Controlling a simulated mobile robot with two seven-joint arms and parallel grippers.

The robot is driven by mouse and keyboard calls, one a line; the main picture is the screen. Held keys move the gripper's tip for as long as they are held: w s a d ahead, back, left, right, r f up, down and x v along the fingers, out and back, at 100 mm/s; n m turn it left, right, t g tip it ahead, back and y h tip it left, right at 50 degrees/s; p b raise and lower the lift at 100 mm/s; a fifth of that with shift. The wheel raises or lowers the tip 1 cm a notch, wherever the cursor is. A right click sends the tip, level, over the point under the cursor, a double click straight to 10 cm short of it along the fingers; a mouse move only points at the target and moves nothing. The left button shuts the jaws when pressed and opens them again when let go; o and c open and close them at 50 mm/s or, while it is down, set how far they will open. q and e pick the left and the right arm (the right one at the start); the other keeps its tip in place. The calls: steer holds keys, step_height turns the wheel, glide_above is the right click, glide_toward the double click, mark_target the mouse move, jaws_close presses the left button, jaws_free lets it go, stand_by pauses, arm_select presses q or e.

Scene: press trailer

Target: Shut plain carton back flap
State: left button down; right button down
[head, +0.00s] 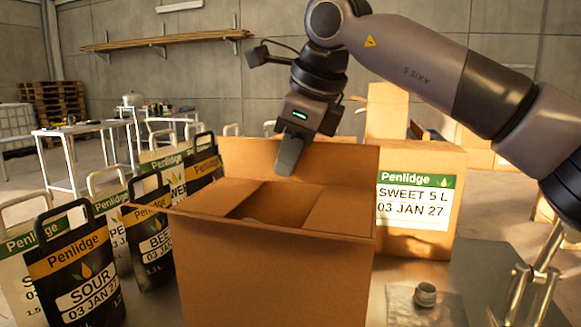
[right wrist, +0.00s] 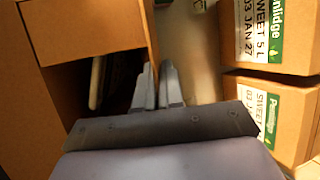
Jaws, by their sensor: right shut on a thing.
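The plain carton (head: 280,280) stands open on the table in the middle of the head view. Its back flap (head: 340,163) stands up along the far side. The two side flaps, left (head: 212,195) and right (head: 340,210), lean inward, with a dark gap between them. My right gripper (head: 288,158) reaches down over the back flap's top edge, one finger in front of it. The other finger is hidden there. In the right wrist view the gripper (right wrist: 159,88) has both fingers close together at the carton's edge (right wrist: 150,45). My left gripper is not in view.
Several labelled Penlidge bags (head: 80,265) crowd the carton's left side. A labelled Penlidge carton (head: 418,235) stands close behind on the right. A small metal fitting (head: 425,294) lies on a plate at front right.

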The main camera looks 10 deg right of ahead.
steer(key=shift+s+a+f+t+b, duration=0.15)
steer(key=shift+s+f+t+b, duration=0.2)
steer(key=shift+t+b, duration=0.5)
steer(key=b, duration=0.1)
steer(key=t+h+b, duration=0.1)
steer(key=shift+s+a+f+n+t+b, duration=0.1)
steer(key=shift+s+n+t+b, duration=0.15)
steer(key=shift+n+b, duration=0.15)
steer(key=shift+s+t+b, duration=0.1)
steer(key=shift+t+b, duration=0.2)
steer(key=shift+b, duration=0.15)
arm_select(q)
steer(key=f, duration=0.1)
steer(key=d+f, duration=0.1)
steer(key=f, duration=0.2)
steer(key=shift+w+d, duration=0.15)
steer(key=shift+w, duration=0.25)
arm_select(e)
steer(key=shift+a, duration=0.1)
steer(key=c, duration=1.3)
jaws_free()
steer(key=shift+c, duration=0.2)
steer(key=shift+s, duration=0.1)
steer(key=a+v, duration=0.1)
steer(key=v, duration=0.6)
steer(key=shift+s+d, duration=0.15)
steer(key=shift+d, duration=0.25)
